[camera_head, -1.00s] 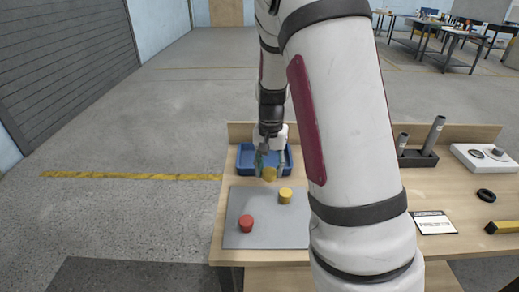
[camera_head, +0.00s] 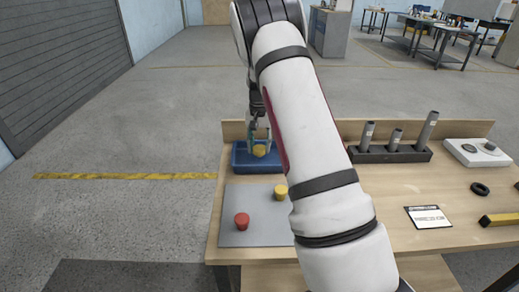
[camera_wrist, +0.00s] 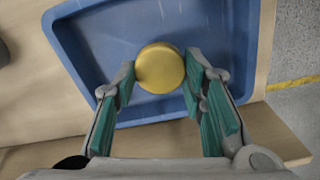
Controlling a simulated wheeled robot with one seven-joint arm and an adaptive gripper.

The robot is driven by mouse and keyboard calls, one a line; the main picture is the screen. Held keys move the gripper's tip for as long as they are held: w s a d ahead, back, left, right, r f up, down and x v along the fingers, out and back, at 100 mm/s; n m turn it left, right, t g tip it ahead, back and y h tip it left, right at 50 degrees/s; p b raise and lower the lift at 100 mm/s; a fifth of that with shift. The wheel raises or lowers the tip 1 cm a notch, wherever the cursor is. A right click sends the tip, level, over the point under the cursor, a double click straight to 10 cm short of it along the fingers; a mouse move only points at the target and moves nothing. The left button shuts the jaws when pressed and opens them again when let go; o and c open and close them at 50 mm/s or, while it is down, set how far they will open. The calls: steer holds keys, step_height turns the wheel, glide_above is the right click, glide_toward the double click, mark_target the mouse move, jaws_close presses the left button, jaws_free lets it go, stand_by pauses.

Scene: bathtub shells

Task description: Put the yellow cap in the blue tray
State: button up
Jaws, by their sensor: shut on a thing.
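A yellow cap (camera_head: 259,151) is held between the fingertips of my gripper (camera_head: 259,143) over the blue tray (camera_head: 242,167). In the wrist view the round yellow cap (camera_wrist: 160,68) sits between the teal finger pads of the gripper (camera_wrist: 162,66), with the tray floor (camera_wrist: 90,45) behind it. I cannot tell how far the cap is above the tray floor. A second yellow cap (camera_head: 281,192) stands on the grey mat (camera_head: 240,200), next to my arm.
A red cap (camera_head: 242,221) stands on the mat. To the right are a dark rack with grey tubes (camera_head: 396,152), a white device (camera_head: 477,152), a black ring (camera_head: 480,188), a printed card (camera_head: 428,216) and a yellow-black bar (camera_head: 501,219). A raised board edges the table's back.

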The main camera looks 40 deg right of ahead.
steer(key=shift+f, duration=0.9)
steer(key=shift+f, duration=0.2)
steer(key=o, duration=1.1)
steer(key=shift+o, duration=0.2)
steer(key=shift+r, duration=0.1)
